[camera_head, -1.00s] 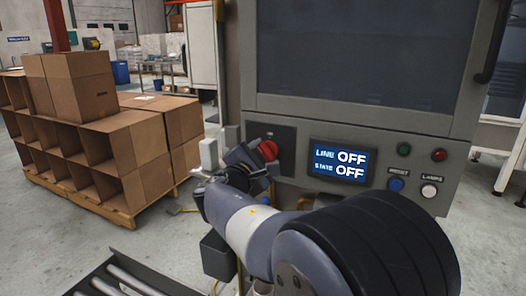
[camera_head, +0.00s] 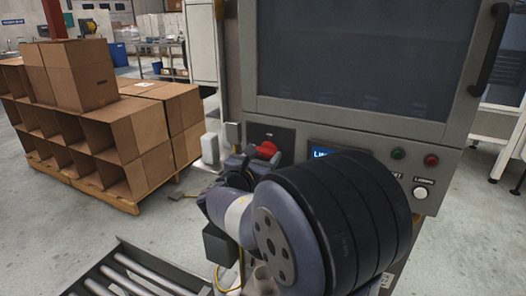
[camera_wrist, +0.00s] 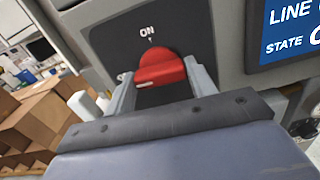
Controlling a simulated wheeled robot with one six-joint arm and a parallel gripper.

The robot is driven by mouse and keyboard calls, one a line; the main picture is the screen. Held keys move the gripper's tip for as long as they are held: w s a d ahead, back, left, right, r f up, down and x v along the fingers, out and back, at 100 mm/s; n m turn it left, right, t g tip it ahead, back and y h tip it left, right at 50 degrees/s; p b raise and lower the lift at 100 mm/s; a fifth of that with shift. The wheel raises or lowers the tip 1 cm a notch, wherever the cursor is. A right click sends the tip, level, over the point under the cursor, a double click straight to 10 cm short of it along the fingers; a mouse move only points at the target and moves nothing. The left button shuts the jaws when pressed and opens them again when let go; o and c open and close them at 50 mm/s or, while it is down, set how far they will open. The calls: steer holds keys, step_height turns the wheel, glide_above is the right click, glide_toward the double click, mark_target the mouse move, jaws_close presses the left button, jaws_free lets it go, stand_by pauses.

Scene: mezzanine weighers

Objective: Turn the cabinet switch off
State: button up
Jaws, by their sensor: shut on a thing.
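The cabinet (camera_head: 350,118) is grey with a dark window. Its red rotary switch (camera_head: 267,149) sits on a dark plate at the left of the panel. In the wrist view the red switch (camera_wrist: 161,70) lies between the two fingers of my gripper (camera_wrist: 158,80), which is shut on it. The word ON stands above the knob, and its grip bar lies roughly across the picture. The blue display (camera_head: 322,152) is mostly hidden behind my arm; in the wrist view the display (camera_wrist: 292,32) shows LINE and STATE, with their values cut off.
Green (camera_head: 398,154) and red (camera_head: 431,160) buttons and a white button (camera_head: 420,192) are on the panel's right. Cardboard boxes (camera_head: 150,130) stand on a pallet at left. A roller conveyor (camera_head: 115,275) is at the bottom left. Open floor lies between pallet and cabinet.

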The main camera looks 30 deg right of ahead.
steer(key=shift+n, duration=0.3)
stand_by(0.4)
steer(key=o, duration=1)
steer(key=v, duration=1)
steer(key=shift+s+a, duration=0.3)
steer(key=x, duration=1.1)
steer(key=shift+a, duration=0.1)
